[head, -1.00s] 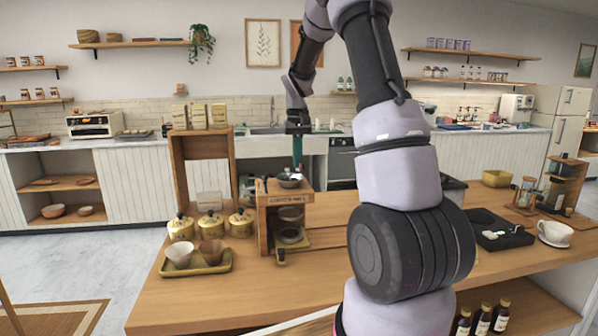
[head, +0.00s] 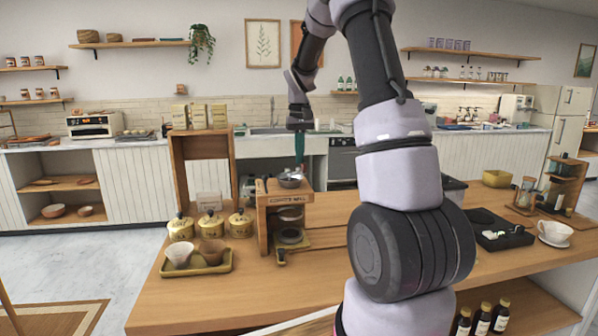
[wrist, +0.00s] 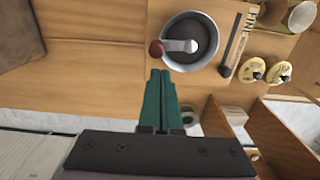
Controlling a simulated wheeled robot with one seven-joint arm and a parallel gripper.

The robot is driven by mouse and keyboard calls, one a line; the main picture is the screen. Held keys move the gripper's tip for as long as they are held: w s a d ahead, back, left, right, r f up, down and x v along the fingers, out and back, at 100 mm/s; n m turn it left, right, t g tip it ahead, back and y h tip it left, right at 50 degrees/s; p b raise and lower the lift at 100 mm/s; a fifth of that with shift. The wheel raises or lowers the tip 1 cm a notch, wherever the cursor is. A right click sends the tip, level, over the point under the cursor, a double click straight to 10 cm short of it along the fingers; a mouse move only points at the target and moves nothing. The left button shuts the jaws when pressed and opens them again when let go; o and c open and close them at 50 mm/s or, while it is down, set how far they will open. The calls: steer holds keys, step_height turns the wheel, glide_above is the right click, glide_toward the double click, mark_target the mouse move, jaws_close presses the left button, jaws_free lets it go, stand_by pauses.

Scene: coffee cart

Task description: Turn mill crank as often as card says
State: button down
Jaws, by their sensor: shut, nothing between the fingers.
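The wooden coffee mill (head: 264,222) stands on the counter, with a metal bowl (head: 291,183) on top. In the wrist view the bowl (wrist: 213,62) holds a silver crank arm (wrist: 182,46) with a reddish-brown knob (wrist: 156,49) at its left end, over the rim. My gripper (head: 299,164) is above the mill. Its green fingers (wrist: 160,74) are shut and empty, pointing at the bowl's edge near the knob; contact cannot be told.
Yellow canisters (head: 210,225) and a tray (head: 217,268) with two cups stand left of the mill. A tall wooden frame (head: 178,176) rises behind them. A black tray (head: 511,238) and white cup (head: 555,231) lie at right. The counter in front of the mill is clear.

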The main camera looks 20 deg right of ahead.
steer(key=shift+r, duration=2.8)
steer(key=shift+r, duration=0.1)
steer(key=s+a+r+t, duration=0.2)
steer(key=s+a+r, duration=0.1)
steer(key=s+r, duration=0.3)
steer(key=s+a+r+t, duration=0.1)
steer(key=s+a+r, duration=0.2)
steer(key=s, duration=0.5)
steer(key=s+a+m+t+y, duration=0.1)
steer(key=s+a+t, duration=0.1)
steer(key=s, duration=0.5)
steer(key=s+a+m+t+y, duration=0.1)
steer(key=s+a+t, duration=0.1)
steer(key=s, duration=0.6)
steer(key=shift+s+a, duration=0.15)
steer(key=shift+a, duration=0.15)
